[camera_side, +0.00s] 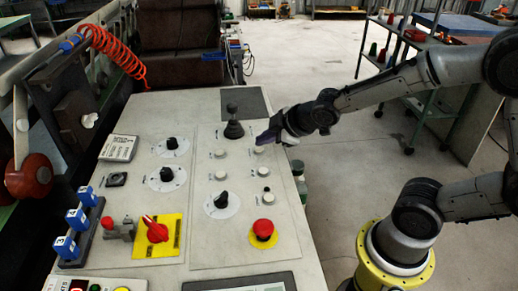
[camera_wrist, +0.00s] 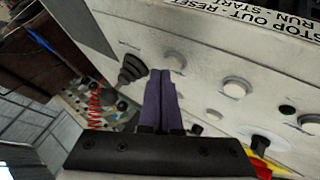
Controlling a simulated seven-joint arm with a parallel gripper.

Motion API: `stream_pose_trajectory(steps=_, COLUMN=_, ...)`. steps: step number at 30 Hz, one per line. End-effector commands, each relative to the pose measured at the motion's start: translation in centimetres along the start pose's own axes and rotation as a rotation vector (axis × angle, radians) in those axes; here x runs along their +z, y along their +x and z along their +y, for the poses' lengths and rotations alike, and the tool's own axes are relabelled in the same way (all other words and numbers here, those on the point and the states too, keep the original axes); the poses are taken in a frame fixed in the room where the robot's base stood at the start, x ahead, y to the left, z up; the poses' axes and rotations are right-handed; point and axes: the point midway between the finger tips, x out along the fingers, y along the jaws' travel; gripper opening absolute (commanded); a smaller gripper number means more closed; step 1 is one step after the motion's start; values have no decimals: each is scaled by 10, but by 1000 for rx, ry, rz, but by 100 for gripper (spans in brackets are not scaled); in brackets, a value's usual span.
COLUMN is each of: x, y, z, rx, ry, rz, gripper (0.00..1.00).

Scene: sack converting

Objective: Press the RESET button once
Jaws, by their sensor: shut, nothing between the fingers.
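The control panel (camera_side: 200,240) carries several small round white buttons with tiny labels. I cannot read which of them is RESET. In the side view they include an upper right button (camera_side: 260,149), an upper left one (camera_side: 221,154), a lower left one (camera_side: 221,175) and a lower right one (camera_side: 263,171). My gripper (camera_side: 261,139) is shut and empty, its fingertips close to the upper right button. In the wrist view my purple fingers (camera_wrist: 160,74) are together, with a white button (camera_wrist: 174,60) just beyond the tips and another white button (camera_wrist: 236,87) to the right. Contact cannot be told.
A black joystick (camera_side: 233,124) stands behind the buttons. A black knob (camera_side: 221,199) and a red mushroom button (camera_side: 263,228) lie nearer the front. A red switch (camera_side: 154,230) sits on a yellow plate. A printed label strip (camera_wrist: 260,15), including the word RESET, shows in the wrist view.

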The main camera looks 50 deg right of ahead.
Motion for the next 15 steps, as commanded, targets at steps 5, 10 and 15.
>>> stream_pose_trajectory(steps=5, x=-1, y=-2, z=1, rx=0, ry=-1, rz=-1, gripper=0)
stream_pose_trajectory(steps=10, x=-2, y=-2, z=2, rx=0, ry=-1, rz=0, gripper=0)
stream_pose_trajectory(steps=15, x=-4, y=-6, z=4, rx=1, ry=-1, rz=1, gripper=0)
